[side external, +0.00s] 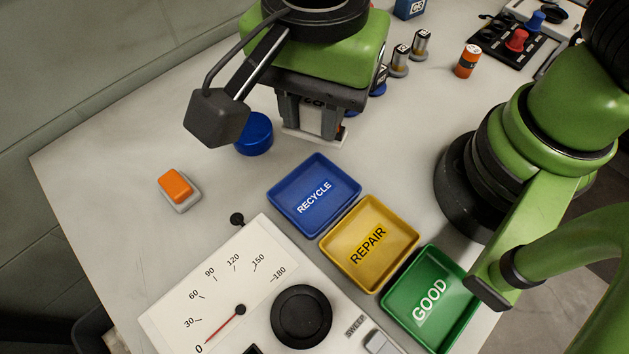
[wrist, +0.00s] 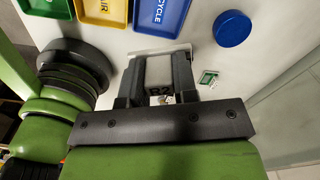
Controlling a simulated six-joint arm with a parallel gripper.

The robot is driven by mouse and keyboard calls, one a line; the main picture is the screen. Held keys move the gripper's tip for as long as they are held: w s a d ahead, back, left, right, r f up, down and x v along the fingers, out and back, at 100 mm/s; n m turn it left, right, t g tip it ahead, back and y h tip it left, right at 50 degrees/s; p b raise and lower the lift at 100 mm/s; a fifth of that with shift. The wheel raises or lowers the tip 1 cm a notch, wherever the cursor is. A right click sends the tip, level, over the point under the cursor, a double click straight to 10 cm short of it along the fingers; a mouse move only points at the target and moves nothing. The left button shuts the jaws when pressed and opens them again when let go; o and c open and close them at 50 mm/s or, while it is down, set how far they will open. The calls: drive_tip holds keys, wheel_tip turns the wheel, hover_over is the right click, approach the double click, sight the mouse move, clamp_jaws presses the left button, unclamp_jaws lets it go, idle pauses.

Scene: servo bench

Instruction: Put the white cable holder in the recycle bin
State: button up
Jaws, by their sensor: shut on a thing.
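In the wrist view, the white edge of the holder (wrist: 160,51) spans the tips of my gripper (wrist: 160,65). The blue recycle bin (side external: 328,208) is in front of the gripper and looks empty. Part of it also shows in the wrist view (wrist: 167,27), beyond the holder.
A yellow repair bin (side external: 394,267) and green good bin (side external: 456,322) continue the row. A blue round object (side external: 253,133) stands left of the gripper. An orange-and-grey block (side external: 178,190) and a dial panel (side external: 185,313) are at left and front. Small cylinders (side external: 421,42) stand behind.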

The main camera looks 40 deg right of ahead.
sight(314, 198)
wheel_tip(314, 198, down, 15)
drive_tip(key=shift+w+d+r, duration=0.1)
drive_tip(key=shift+r, duration=0.1)
idle(0.4)
drive_tip(key=o, duration=0.9)
drive_tip(key=shift+f, duration=0.15)
drive_tip(key=shift+o, duration=0.2)
